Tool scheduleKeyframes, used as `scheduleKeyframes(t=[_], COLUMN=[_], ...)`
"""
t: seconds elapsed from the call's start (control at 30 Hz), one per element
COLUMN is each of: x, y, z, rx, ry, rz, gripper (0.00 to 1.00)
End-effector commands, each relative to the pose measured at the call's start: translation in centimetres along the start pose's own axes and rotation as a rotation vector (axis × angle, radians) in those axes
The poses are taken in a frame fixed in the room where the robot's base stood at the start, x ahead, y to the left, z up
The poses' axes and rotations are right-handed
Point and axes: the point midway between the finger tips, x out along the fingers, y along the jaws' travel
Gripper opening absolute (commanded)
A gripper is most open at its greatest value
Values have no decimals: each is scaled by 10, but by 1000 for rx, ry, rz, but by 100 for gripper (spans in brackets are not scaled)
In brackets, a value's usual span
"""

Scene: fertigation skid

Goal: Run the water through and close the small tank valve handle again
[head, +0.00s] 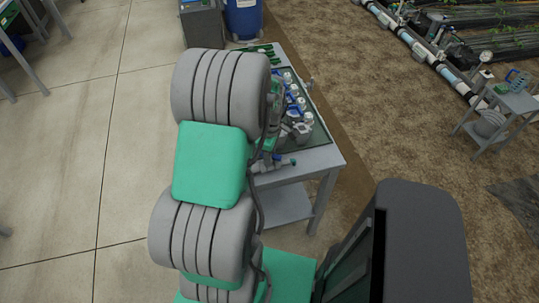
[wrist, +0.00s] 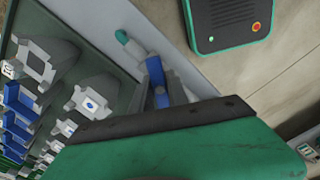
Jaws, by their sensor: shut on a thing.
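The small tank valve shows in the head view as a grey pipe piece (head: 268,166) with a blue part and a teal end, at the near edge of the skid table. The green gripper body hides the lower part of the grip. In the head view my arm covers most of the gripper, and the handle's exact angle cannot be told.
The skid table (head: 318,158) carries a dark tray with several grey and blue valve fittings (head: 303,125) close beside the gripper. A blue barrel (head: 243,18) stands behind. A small side table (head: 515,102) stands at right on the soil.

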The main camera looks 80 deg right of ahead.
Motion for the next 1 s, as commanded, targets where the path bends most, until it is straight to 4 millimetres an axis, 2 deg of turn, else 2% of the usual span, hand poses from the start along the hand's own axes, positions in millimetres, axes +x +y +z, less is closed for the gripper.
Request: scheduleKeyframes(t=[0.4,0.5,0.6,0.77,0.8,1.0], x=[0,0,0,0,0,0], y=[-1,-1,-1,-1,-1,0], z=[0,0,0,0,0,0], rx=[864,1032,1103,1106,1105,1104], ry=[-1,-1,-1,-1,-1,-1], rz=[-2,-2,-1,-1,-1,-1], gripper=[0,0,0,0,24,41])
